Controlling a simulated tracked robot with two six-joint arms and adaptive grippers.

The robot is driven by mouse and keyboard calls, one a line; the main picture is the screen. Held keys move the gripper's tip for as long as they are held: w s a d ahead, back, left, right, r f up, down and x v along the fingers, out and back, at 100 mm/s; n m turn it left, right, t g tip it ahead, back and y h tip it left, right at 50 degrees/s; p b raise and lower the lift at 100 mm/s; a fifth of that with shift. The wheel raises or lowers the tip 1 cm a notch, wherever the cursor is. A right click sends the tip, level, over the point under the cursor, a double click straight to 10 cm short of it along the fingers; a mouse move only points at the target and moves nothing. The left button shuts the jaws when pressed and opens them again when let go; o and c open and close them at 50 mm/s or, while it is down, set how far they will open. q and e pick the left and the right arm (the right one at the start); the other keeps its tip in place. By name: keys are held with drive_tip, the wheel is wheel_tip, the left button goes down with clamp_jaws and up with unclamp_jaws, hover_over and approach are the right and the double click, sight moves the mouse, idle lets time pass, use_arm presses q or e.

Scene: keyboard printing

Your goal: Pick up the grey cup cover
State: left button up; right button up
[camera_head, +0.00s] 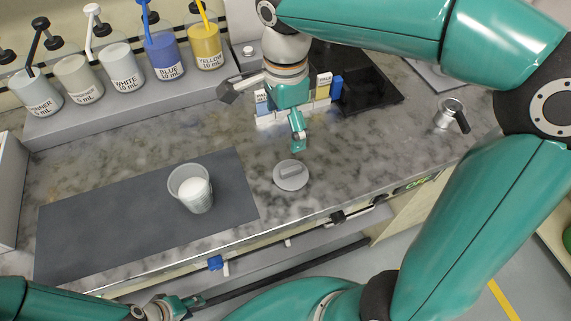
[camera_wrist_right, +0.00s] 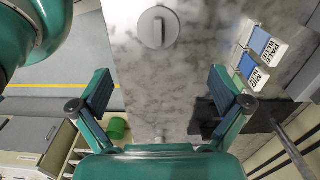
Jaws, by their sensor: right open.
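The grey cup cover (camera_head: 291,176) is a round disc with a raised bar handle, lying flat on the marble counter right of the dark mat. It also shows at the top of the right wrist view (camera_wrist_right: 158,28). My right gripper (camera_head: 264,117) is open and empty beyond the cover in the head view, apart from it. Its two spread fingers frame bare counter in the right wrist view (camera_wrist_right: 160,82). A clear cup (camera_head: 178,180) with something white inside stands on the mat. My left gripper (camera_head: 190,303) is low at the bottom left; its jaw opening is unclear.
Several labelled paint bottles (camera_head: 165,55) stand on a grey shelf at the back left. Small labelled boxes (camera_head: 322,88) sit behind my right gripper, near a black plate (camera_head: 375,84). A metal mug (camera_head: 448,114) stands at right. Counter around the cover is clear.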

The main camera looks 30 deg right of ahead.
approach(291, 170)
wheel_tip(291, 170, down, 5)
drive_tip(key=shift+w+a+f, duration=0.1)
drive_tip(key=shift+f, duration=0.1)
drive_tip(key=shift+w+d+f+p, duration=0.1)
drive_tip(key=shift+f+p, duration=0.1)
drive_tip(key=shift+f, duration=1.1)
drive_tip(key=shift+d+f+p, duration=0.1)
drive_tip(key=shift+f+p, duration=0.05)
drive_tip(key=shift+f, duration=1.15)
drive_tip(key=shift+c, duration=0.3)
drive_tip(key=c, duration=1.1)
drive_tip(key=shift+s, duration=0.2)
